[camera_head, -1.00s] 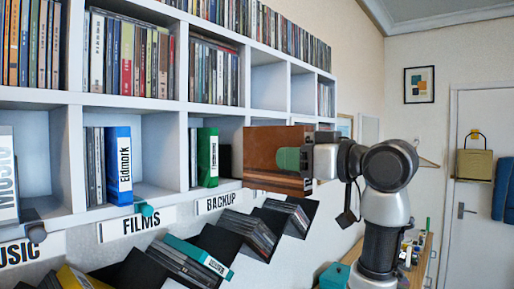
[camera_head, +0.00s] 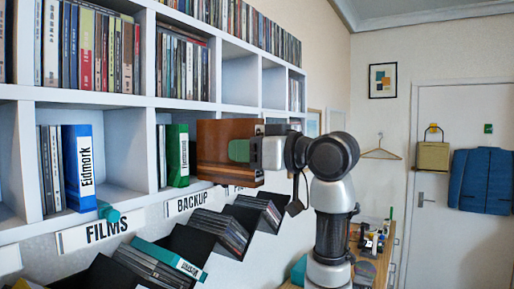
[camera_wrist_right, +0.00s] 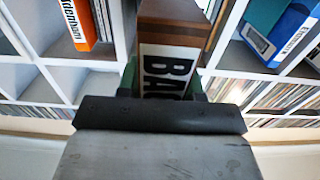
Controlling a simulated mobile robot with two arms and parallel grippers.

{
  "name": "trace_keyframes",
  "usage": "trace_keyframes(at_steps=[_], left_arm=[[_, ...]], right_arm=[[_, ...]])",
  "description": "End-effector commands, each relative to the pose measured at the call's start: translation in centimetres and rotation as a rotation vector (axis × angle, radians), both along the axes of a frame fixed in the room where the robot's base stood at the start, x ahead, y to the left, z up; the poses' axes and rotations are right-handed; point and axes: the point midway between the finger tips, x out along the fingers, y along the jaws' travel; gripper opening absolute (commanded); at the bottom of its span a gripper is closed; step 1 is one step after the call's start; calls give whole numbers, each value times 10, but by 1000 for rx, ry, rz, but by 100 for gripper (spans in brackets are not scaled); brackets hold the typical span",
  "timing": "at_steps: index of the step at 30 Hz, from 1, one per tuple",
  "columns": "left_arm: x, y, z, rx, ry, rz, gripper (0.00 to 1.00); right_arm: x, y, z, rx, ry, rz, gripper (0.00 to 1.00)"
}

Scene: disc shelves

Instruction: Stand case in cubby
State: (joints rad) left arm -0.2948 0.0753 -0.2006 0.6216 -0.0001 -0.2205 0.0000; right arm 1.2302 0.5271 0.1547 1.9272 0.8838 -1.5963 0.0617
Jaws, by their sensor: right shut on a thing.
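A brown case (camera_head: 225,143) is held upright in my right gripper (camera_head: 241,151), in front of the shelf's lower cubby row. In the right wrist view, the case (camera_wrist_right: 172,30) points away between the green finger pads, with a white label reading "BA…" partly hidden by the gripper. My right gripper is shut on the case. The white shelf (camera_head: 130,103) has several cubbies. The cubby just left of the case holds a green case (camera_head: 177,155) and thin dark ones. The cubby behind the held case is mostly hidden. My left gripper is not in view.
A blue Eidmark case (camera_head: 78,168) stands in the cubby further left. Label strips FILMS (camera_head: 108,232) and BACKUP (camera_head: 190,202) sit below the cubbies. Sloped dark bins of discs (camera_head: 222,230) jut out underneath.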

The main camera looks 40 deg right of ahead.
Motion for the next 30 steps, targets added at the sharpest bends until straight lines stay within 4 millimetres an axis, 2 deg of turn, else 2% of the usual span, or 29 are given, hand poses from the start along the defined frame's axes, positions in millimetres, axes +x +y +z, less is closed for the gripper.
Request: trace_keyframes(at_steps=[3,14,30], left_arm=[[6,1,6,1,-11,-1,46],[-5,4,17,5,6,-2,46],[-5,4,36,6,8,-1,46]], right_arm=[[12,4,1,0,0,1,2],[46,16,0,1,0,1,2],[97,34,-2,2,-2,1,2]])
